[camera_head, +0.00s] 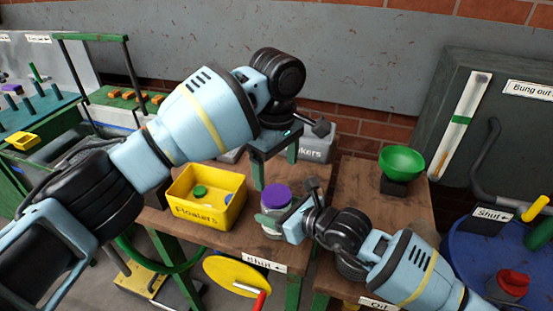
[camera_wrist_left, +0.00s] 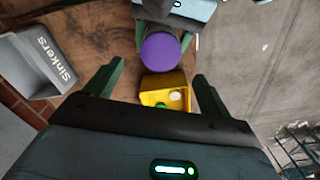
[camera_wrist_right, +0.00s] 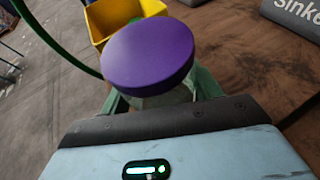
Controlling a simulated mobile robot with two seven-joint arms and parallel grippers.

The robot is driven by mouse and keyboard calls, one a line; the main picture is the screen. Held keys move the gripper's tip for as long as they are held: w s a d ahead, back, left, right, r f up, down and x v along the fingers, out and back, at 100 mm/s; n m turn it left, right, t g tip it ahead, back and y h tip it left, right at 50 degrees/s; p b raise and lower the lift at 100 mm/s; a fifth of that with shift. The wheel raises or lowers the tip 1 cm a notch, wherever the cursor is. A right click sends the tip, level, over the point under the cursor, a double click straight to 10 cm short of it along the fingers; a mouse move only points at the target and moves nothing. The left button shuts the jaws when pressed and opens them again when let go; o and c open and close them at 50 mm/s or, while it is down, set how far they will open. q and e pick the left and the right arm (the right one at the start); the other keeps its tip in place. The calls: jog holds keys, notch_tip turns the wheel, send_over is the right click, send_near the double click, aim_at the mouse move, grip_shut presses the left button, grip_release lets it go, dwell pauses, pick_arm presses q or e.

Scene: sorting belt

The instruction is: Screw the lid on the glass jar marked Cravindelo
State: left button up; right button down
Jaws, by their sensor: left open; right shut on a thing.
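A glass jar (camera_head: 271,232) stands at the front of the brown bench with a purple lid (camera_head: 276,194) on its mouth. The lid's flat top fills the middle of the right wrist view (camera_wrist_right: 148,55); I cannot tell how tight it is. No name on the jar is readable. My right gripper (camera_head: 270,222) is shut around the glass (camera_wrist_right: 158,99) below the lid. My left gripper (camera_head: 275,170) is open and empty, pointing down above the jar. In the left wrist view the lid (camera_wrist_left: 160,50) lies between its spread fingers, beyond the tips.
A yellow Floaters bin (camera_head: 207,212) stands left of the jar. A grey Sinkers bin (camera_wrist_left: 38,62) is behind. A green bowl (camera_head: 402,161) on a dark block stands at the right. A yellow disc with a red handle (camera_head: 236,275) is below the bench's front edge.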

aim_at(278, 194)
pick_arm(q)
jog(key=shift+f, duration=3.35)
jog(key=c, duration=1.1)
jog(key=shift+c, duration=0.2)
jog(key=m, duration=0.4)
jog(key=shift+m, duration=0.4)
jog(key=m, duration=0.5)
jog(key=shift+m, duration=0.3)
jog(key=o, duration=1.1)
jog(key=shift+s+d, duration=0.1)
